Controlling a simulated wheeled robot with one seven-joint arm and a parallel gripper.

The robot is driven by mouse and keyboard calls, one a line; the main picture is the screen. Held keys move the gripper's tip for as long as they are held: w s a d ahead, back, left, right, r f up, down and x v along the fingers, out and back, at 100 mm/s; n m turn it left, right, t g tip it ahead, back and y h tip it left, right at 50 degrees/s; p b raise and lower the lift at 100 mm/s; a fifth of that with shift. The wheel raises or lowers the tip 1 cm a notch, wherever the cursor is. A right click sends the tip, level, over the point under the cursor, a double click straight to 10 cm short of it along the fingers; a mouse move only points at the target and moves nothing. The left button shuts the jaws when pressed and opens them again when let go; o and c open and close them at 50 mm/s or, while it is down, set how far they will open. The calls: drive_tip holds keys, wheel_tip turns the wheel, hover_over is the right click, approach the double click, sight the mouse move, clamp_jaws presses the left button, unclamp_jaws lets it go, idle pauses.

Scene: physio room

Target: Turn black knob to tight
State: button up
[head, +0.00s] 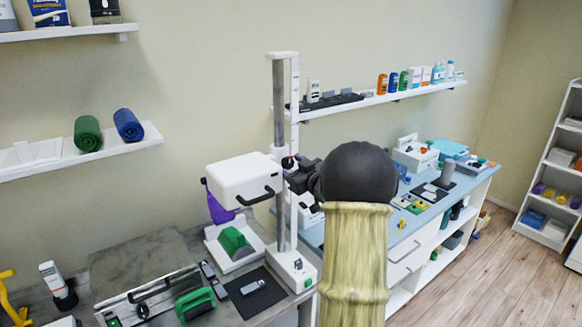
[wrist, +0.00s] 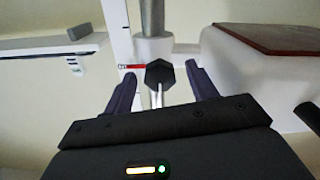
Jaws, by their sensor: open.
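The black knob (wrist: 160,73) shows in the wrist view as a dark faceted end on the white bracket of a column. It also shows small and dark in the head view (head: 288,162), beside the white head unit (head: 240,180). My gripper (wrist: 161,78) is open, with one finger on each side of the knob and a gap on both sides. In the head view my gripper (head: 298,177) is at the column, partly hidden by my own arm. A red mark and small label (wrist: 130,66) lie left of the knob. The knob's tightness cannot be told.
The white head unit fills the right of the wrist view (wrist: 240,75), close to my right finger. Its black handle (head: 256,197) sticks out. A grey metal column (head: 279,110) rises behind. A green pad (head: 235,243) lies below. The wooden floor at right is clear.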

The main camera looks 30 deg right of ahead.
drive_tip(key=s+b, duration=0.5)
drive_tip(key=s, duration=1.2)
drive_tip(key=shift+s+d, duration=0.2)
drive_tip(key=shift+d, duration=0.1)
drive_tip(key=w+a+f+m+g+h, duration=0.35)
drive_tip(key=a+f+g, duration=0.35)
drive_tip(key=a+f, duration=0.65)
drive_tip(key=s+a+f+g+y, duration=0.1)
drive_tip(key=s+a+f+g, duration=0.3)
drive_tip(key=s+a, duration=0.3)
drive_tip(key=s+a+f+g+y, duration=0.2)
drive_tip(key=s+a+f+g, duration=0.2)
drive_tip(key=s+a, duration=0.3)
drive_tip(key=a+f, duration=0.1)
drive_tip(key=a, duration=0.2)
drive_tip(key=shift+a+n, duration=0.3)
drive_tip(key=shift+n, duration=0.05)
